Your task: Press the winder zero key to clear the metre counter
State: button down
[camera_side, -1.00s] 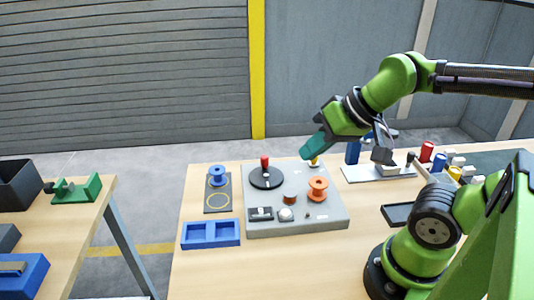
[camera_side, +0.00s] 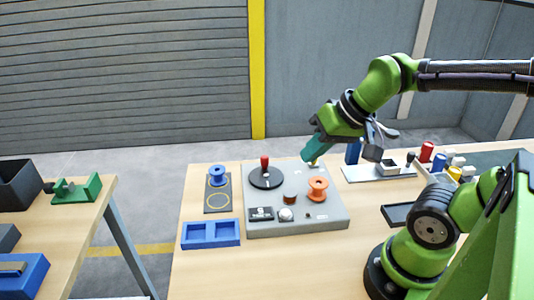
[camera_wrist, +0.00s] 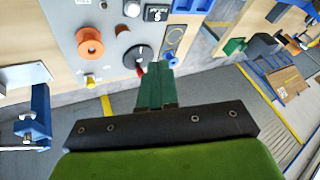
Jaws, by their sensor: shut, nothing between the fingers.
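The winder is a grey panel (camera_side: 328,222) on the table. It carries a black disc (camera_side: 258,182) with a red handle (camera_side: 264,162), an orange spool (camera_side: 318,188), a dark counter display (camera_side: 261,213) and a pale round button (camera_side: 286,215) beside the display. I cannot read which button is the zero key. The display (camera_wrist: 157,12) and pale button (camera_wrist: 131,8) also show at the top of the wrist view. My gripper (camera_side: 308,156) has teal fingers, shut and empty, above the panel's back edge, apart from the button. The fingertips (camera_wrist: 155,62) appear beside the red handle (camera_wrist: 139,69) in the wrist view.
A blue spool (camera_side: 217,176) stands on a dark mat left of the panel, with a blue two-pocket tray (camera_side: 211,245) in front. A black tray (camera_side: 396,216) lies to the right. A white board (camera_side: 358,176) with a blue upright part (camera_side: 353,152) stands behind it.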

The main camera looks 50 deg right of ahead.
notch_tip(320, 180, down, 3)
jog(key=w+d+m+g, duration=0.1)
jog(key=d+m+g, duration=0.1)
jog(key=m, duration=0.2)
jog(key=m+g+y, duration=0.3)
jog(key=m+y, duration=0.3)
jog(key=m, duration=0.8)
send_over(288, 210)
jog(key=s+d, duration=0.1)
jog(key=d, duration=0.1)
notch_tip(288, 210, down, 6)
jog(key=r, duration=0.1)
jog(key=m, duration=0.2)
jog(key=a+r+m+y, duration=0.1)
jog(key=m, duration=0.1)
jog(key=w+a+m, duration=0.1)
jog(key=m, duration=0.1)
jog(key=shift+r+y, duration=0.15)
jog(key=shift+y, duration=0.15)
jog(key=shift+f, duration=4.45)
jog(key=shift+f, duration=0.15)
jog(key=shift+f, duration=0.25)
